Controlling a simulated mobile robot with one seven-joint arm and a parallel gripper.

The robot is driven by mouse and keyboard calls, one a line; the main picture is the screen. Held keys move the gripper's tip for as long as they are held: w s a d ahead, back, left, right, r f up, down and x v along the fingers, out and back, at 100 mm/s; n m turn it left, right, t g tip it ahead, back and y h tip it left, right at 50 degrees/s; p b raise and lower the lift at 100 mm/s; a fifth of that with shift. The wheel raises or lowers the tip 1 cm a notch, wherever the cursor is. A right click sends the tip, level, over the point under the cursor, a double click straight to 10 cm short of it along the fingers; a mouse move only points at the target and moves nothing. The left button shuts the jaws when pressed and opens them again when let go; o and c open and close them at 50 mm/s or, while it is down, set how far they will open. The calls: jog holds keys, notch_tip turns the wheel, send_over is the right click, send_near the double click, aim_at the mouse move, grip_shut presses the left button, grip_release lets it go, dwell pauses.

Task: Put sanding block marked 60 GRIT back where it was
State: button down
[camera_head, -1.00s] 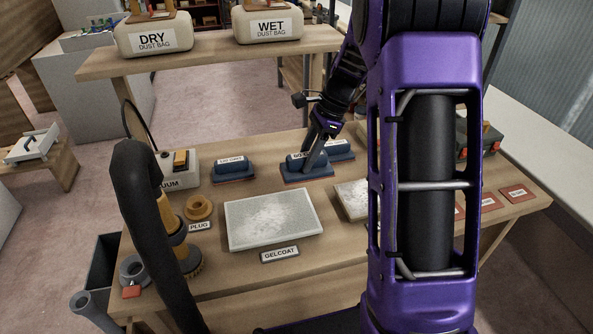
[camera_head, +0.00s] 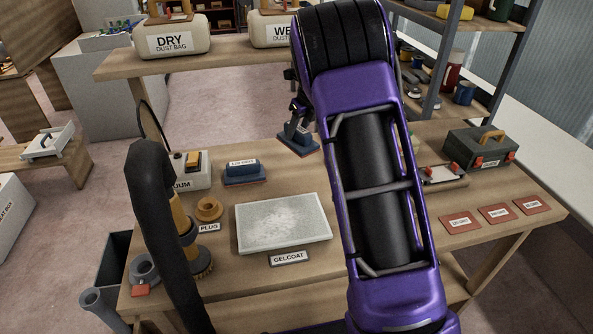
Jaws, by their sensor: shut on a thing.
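My gripper (camera_head: 298,124) is shut on a blue sanding block (camera_head: 297,142) with a reddish base, near the back edge of the table. The block is tilted in the picture and looks raised off the tabletop, though the gap below it is hard to judge. Its label is not readable, so I cannot tell its grit. Another blue sanding block (camera_head: 244,174), whose label seems to read 120 GRIT, rests on the table to the left. My arm hides the table area right of the held block.
A pale GELCOAT panel (camera_head: 283,222) lies mid-table. A vacuum (camera_head: 187,170), an orange ring (camera_head: 209,208) and a hose stand left. Right are several red cards (camera_head: 460,222) and a dark toolbox (camera_head: 480,147). A raised shelf (camera_head: 115,68) with dust bags is behind.

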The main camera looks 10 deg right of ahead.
jog(key=shift+w, duration=0.25)
jog(key=shift+a+f, duration=0.1)
jog(key=shift+f, duration=0.25)
notch_tip(320, 180, down, 9)
jog(key=shift+f+b, duration=0.1)
jog(key=shift+b, duration=0.4)
jog(key=shift+f, duration=0.1)
jog(key=shift+c, duration=2.4)
grip_release()
